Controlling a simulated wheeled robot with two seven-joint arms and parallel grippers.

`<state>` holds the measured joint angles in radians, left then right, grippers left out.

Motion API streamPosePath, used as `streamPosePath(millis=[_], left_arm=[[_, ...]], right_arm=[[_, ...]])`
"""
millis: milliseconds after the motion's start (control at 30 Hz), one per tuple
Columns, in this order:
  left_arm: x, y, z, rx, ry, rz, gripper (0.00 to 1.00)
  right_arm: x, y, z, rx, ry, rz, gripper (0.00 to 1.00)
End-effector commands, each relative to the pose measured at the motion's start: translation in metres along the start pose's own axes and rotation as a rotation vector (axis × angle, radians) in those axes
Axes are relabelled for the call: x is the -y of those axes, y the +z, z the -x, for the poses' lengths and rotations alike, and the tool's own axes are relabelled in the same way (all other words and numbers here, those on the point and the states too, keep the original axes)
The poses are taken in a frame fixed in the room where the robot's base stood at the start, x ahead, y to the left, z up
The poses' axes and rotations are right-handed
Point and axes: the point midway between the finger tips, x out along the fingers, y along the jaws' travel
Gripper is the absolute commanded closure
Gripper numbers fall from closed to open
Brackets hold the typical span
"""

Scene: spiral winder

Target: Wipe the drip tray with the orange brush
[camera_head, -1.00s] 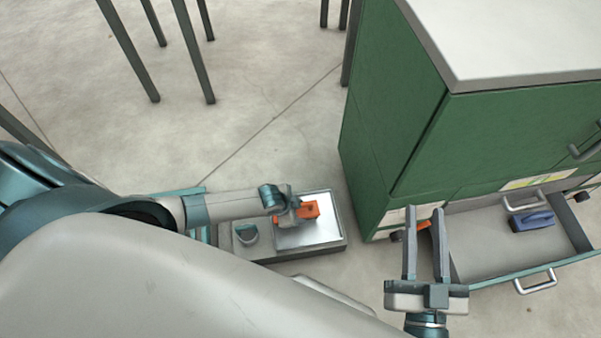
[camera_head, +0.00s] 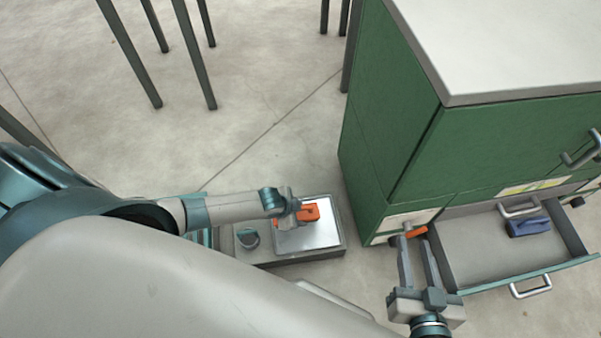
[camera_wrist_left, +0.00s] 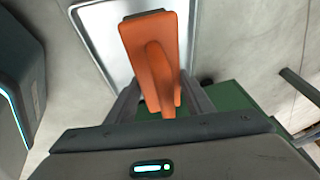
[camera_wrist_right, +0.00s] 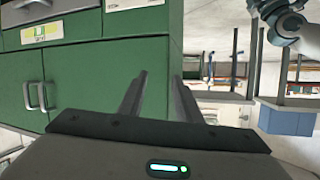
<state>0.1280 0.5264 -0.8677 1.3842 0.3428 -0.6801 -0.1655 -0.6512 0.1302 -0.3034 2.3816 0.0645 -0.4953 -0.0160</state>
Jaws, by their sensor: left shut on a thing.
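The orange brush (camera_head: 311,212) is in my left gripper (camera_head: 294,208), whose fingers are shut on its handle. In the left wrist view the orange brush (camera_wrist_left: 150,62) stretches away between the fingers over the tray. The drip tray (camera_head: 318,237) is a shiny silver plate on a low grey base. The brush is over its far left part; I cannot tell whether the bristles touch it. My right gripper (camera_head: 411,244) is open and empty, in front of the green cabinet. In the right wrist view its fingers (camera_wrist_right: 160,97) stand apart with nothing between them.
The green cabinet (camera_head: 385,140) stands to the right of the tray. Its open drawer (camera_head: 480,250) holds a blue brush (camera_head: 530,225). A small orange piece (camera_head: 417,231) shows by the right fingertips.

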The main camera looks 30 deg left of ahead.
Motion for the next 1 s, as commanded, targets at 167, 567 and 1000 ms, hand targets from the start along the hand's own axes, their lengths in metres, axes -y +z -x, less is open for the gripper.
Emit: streamPosePath(millis=[167, 567, 1000], left_arm=[[0.002, -0.002, 0.005, 0.0, -0.001, 0.001, 0.73], [0.004, -0.004, 0.012, 0.0, -0.001, 0.002, 0.73], [0.005, -0.006, 0.012, 0.0, -0.003, 0.005, 0.73]], right_arm=[[-0.005, 0.014, 0.003, 0.085, 0.009, -0.01, 0.69], [-0.012, 0.042, 0.012, 0.243, 0.023, -0.028, 0.69], [-0.013, 0.044, 0.012, 0.252, 0.023, -0.029, 0.69]])
